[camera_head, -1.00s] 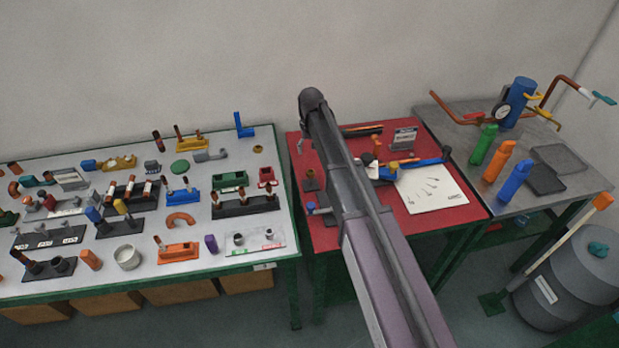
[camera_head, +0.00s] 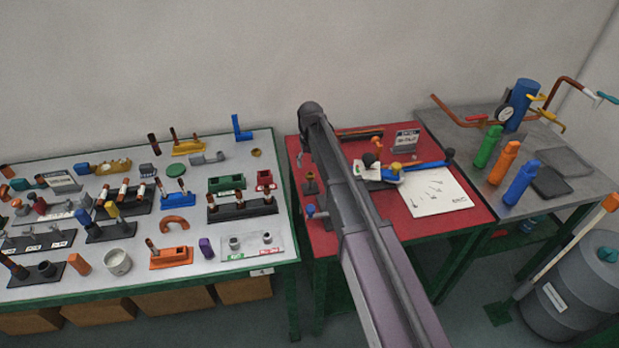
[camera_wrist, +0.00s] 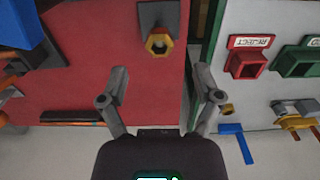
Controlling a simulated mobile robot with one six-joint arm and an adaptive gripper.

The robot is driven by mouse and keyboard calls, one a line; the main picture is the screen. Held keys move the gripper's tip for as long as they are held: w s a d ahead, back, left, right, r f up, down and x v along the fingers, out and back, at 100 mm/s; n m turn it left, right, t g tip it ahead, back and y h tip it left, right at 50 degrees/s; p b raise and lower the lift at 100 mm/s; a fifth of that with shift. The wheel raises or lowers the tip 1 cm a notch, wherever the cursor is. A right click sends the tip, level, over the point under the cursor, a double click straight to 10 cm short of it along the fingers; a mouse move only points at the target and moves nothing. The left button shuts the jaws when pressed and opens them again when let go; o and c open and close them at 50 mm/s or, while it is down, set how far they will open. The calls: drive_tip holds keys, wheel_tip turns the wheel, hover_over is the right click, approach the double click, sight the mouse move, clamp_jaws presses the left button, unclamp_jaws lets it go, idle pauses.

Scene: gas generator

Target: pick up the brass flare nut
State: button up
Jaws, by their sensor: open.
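Two small brass pieces show, and I cannot tell for certain which is the flare nut. A hexagonal brass piece with an open bore (camera_wrist: 159,42) sits on a dark plate on the red table, ahead of my gripper in the wrist view; it also shows in the head view (camera_head: 311,176). A small brass ring-like piece (camera_head: 256,153) lies on the white table near its back right corner; it also shows in the wrist view (camera_wrist: 227,109), just beyond the right finger. My gripper (camera_wrist: 161,74) is open and empty, above the tables; the arm mostly hides it in the head view.
The red table (camera_head: 320,235) and white table (camera_head: 225,166) stand with a narrow gap between. Fittings crowd the white table. A blue tool (camera_head: 425,165) and white sheet (camera_head: 432,192) lie right of my arm.

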sight(310, 176)
drive_tip(key=shift+f, duration=0.1)
drive_tip(key=shift+f+b, duration=2.55)
drive_tip(key=shift+b, duration=0.05)
drive_tip(key=c, duration=0.8)
